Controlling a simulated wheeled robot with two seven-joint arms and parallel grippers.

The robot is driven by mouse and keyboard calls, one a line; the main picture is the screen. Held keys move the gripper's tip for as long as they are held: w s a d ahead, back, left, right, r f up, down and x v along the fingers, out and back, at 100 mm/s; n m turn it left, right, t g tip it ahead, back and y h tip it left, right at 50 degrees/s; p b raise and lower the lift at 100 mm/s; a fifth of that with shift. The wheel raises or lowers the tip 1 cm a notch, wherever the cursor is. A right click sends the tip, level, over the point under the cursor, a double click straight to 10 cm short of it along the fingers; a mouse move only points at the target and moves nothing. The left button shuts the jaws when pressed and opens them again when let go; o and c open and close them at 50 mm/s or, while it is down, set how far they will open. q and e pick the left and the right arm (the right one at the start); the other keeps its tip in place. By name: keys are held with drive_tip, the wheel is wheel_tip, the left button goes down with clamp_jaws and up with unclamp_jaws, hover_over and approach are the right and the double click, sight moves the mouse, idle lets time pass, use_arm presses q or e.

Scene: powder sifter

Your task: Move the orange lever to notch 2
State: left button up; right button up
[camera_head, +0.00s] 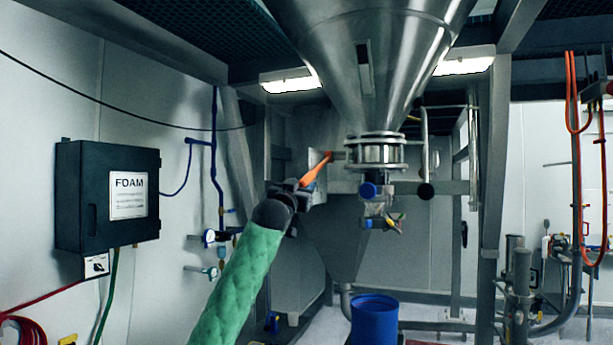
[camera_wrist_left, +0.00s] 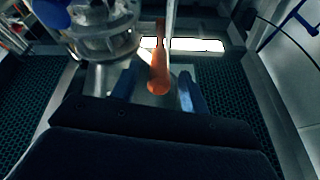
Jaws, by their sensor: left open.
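The orange lever (camera_head: 318,167) slants up and to the right beside the steel valve collar (camera_head: 376,152) under the big hopper. My left gripper (camera_head: 303,186) is at the lever's lower end. In the left wrist view the lever (camera_wrist_left: 159,72) appears between the two blue fingers of my open left gripper (camera_wrist_left: 157,86), with space visible on both sides. I cannot tell how deep the lever sits between the fingers. No notch markings are readable. My right gripper is not in view.
A steel hopper (camera_head: 370,45) hangs above the collar. A blue bin (camera_head: 374,318) stands below. A black FOAM box (camera_head: 107,195) is on the left wall.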

sight(307, 179)
use_arm(q)
drive_tip(key=p+x, duration=0.2)
drive_tip(key=x, duration=0.1)
drive_tip(key=shift+w+d+r, duration=0.15)
drive_tip(key=shift+w+r, duration=0.05)
drive_tip(key=shift+r, duration=0.1)
drive_tip(key=shift+w+f, duration=0.1)
drive_tip(key=shift+w, duration=0.25)
drive_tip(key=shift+s, duration=0.1)
clamp_jaws()
